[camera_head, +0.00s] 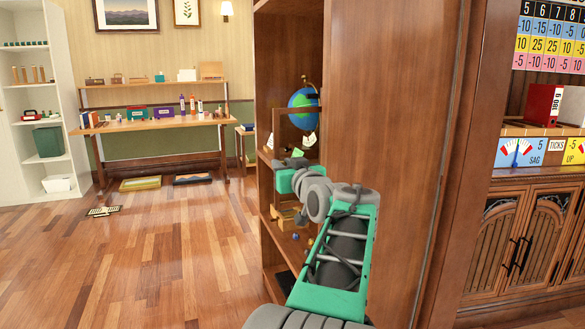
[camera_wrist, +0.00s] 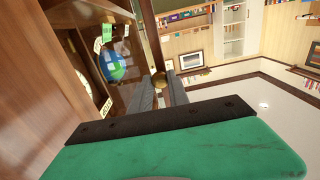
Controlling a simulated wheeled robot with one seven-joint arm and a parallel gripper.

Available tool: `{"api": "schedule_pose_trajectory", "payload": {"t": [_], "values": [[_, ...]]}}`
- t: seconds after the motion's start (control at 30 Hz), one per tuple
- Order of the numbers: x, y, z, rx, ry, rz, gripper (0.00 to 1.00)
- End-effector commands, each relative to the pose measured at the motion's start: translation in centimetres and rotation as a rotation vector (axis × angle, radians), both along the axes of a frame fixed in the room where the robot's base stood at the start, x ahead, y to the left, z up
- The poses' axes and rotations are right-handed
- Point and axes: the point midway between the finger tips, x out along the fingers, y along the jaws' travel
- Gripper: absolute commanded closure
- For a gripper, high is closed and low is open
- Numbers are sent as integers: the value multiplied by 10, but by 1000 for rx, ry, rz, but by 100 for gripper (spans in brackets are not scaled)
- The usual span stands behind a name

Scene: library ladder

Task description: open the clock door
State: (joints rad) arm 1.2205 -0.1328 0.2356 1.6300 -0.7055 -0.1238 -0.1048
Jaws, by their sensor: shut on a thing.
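The clock is a tall wooden case (camera_head: 385,110) at the centre right of the head view, its side panel facing me. Its glazed front, the clock door, shows in the wrist view as a wooden door frame (camera_wrist: 153,35) beside clear glass. A small round brass knob (camera_wrist: 163,78) sits on that frame. My gripper (camera_wrist: 166,86) is shut on the knob, one grey finger on each side. In the head view my gripper (camera_head: 288,172) is at the case's front edge, partly hidden by my wrist. I cannot tell whether the door stands ajar.
A globe (camera_head: 303,108) and small items stand inside the case. A wooden cabinet (camera_head: 530,240) is at the right. A desk (camera_head: 150,126) and white shelves (camera_head: 40,110) stand at the back left. The wooden floor (camera_head: 170,250) left of the case is mostly clear.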

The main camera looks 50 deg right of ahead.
Motion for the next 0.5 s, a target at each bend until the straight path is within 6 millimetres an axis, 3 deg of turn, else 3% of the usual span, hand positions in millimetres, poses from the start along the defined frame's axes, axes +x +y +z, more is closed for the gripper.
{"api": "schedule_pose_trajectory", "payload": {"t": [0.37,0.4,0.5], "values": [[3,1,0,-1,1,5,100],[3,1,0,-1,1,5,76],[4,2,0,0,0,7,68]]}}
